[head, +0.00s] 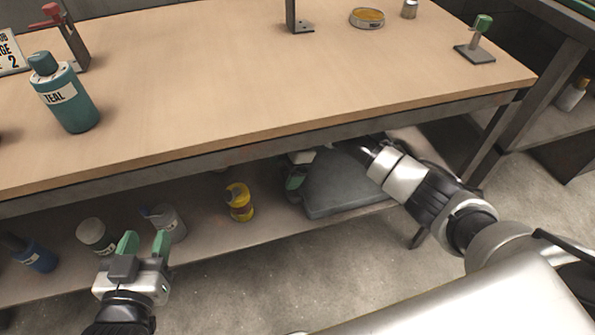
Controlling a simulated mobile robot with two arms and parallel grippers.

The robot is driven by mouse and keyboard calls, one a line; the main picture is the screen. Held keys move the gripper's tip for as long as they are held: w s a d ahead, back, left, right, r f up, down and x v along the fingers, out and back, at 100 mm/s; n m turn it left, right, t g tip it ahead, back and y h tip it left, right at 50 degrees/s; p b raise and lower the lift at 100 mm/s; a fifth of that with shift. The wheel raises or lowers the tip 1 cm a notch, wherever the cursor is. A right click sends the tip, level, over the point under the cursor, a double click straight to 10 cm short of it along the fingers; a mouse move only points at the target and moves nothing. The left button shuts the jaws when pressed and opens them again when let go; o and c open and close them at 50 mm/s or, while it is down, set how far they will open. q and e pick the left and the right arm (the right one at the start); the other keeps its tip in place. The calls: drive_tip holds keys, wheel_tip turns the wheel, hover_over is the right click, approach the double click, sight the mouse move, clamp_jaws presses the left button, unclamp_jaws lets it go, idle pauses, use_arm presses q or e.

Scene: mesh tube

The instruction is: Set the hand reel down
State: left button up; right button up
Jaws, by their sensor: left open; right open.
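A yellow object (240,203) with a curved, hook-like top stands on the lower shelf. It may be the hand reel, but it is too small to be sure. My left gripper (145,244) is open and empty, its green-tipped fingers apart, in front of the shelf at lower left. It is apart from the yellow object. My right gripper (361,150) reaches in under the tabletop from the right, above a grey slab.
The tabletop (260,75) has a wide clear middle. A teal bottle (65,98), a red-topped clamp (68,35), a shallow dish (367,18) and a green-topped stand (476,40) stand on it. Several bottles and the grey slab (345,190) crowd the lower shelf (225,232).

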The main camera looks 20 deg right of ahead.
sight(250, 207)
drive_tip(key=s+a+m+t, duration=0.1)
drive_tip(key=a, duration=0.1)
drive_tip(key=s+a+f+m+t+y, duration=0.1)
drive_tip(key=s+a, duration=0.1)
drive_tip(key=a, duration=0.1)
drive_tip(key=s+a+t+y, duration=0.1)
drive_tip(key=s+a, duration=0.1)
drive_tip(key=shift+s+a+f+m, duration=0.15)
drive_tip(key=shift+s+f+m, duration=0.1)
drive_tip(key=shift+f+m, duration=0.15)
drive_tip(key=s+d+r+m+t+h, duration=0.3)
drive_tip(key=s+d+r+m+t, duration=0.7)
drive_tip(key=s+r+m+t, duration=0.3)
drive_tip(key=shift+r+m+t, duration=0.4)
drive_tip(key=shift+r+m, duration=0.3)
drive_tip(key=shift+m, duration=0.2)
drive_tip(key=shift+d, duration=0.1)
